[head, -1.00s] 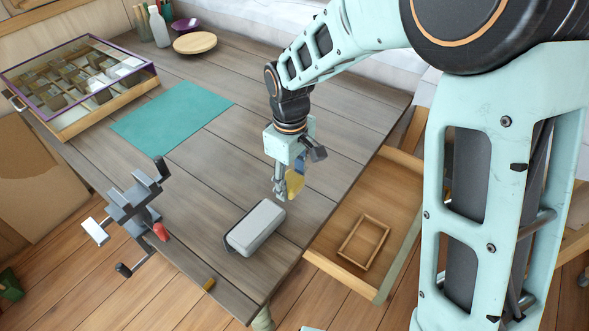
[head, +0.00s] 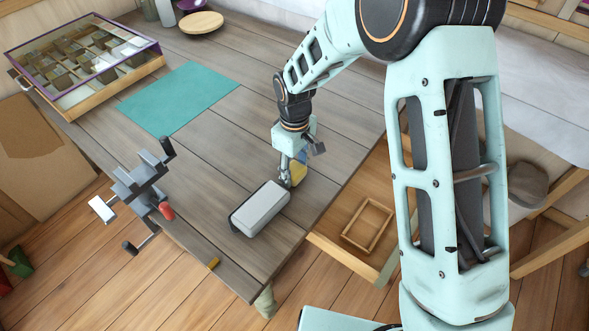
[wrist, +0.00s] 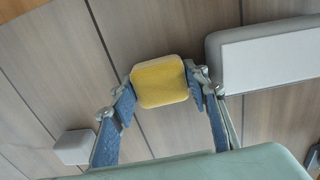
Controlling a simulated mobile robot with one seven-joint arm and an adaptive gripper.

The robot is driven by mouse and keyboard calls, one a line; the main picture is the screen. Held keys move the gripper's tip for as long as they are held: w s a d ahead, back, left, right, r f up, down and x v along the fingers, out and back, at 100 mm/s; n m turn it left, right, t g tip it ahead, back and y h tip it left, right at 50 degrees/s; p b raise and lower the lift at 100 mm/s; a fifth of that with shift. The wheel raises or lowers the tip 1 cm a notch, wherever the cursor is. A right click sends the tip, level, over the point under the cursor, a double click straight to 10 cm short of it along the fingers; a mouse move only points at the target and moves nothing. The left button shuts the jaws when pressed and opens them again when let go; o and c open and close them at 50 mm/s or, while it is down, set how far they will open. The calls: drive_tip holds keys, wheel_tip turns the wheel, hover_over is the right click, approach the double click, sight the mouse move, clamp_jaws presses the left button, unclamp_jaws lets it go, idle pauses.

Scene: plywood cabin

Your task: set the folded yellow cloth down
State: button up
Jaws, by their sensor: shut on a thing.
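The folded yellow cloth (wrist: 160,82) is a small rounded square pad, held between the two blue-padded fingers of my gripper (wrist: 158,92) in the wrist view. In the head view my gripper (head: 291,178) is over the table (head: 215,165), just behind a grey-white box, and the cloth (head: 299,172) shows partly behind the fingers. The gripper is shut on the cloth. The cloth looks low over the planks; I cannot tell whether it touches them.
The grey-white box (head: 260,208) lies close in front of the gripper. An open drawer (head: 345,205) with a wooden frame (head: 368,224) is at the right. A teal mat (head: 180,97), a glass-topped case (head: 80,62) and a clamp-like device (head: 140,190) are left. Planks between mat and gripper are bare.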

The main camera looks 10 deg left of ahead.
sight(294, 169)
drive_tip(key=shift+f, duration=0.1)
drive_tip(key=shift+f, duration=0.15)
drive_tip(key=o, duration=0.8)
wheel_tip(294, 169, up, 12)
drive_tip(key=shift+r, duration=0.25)
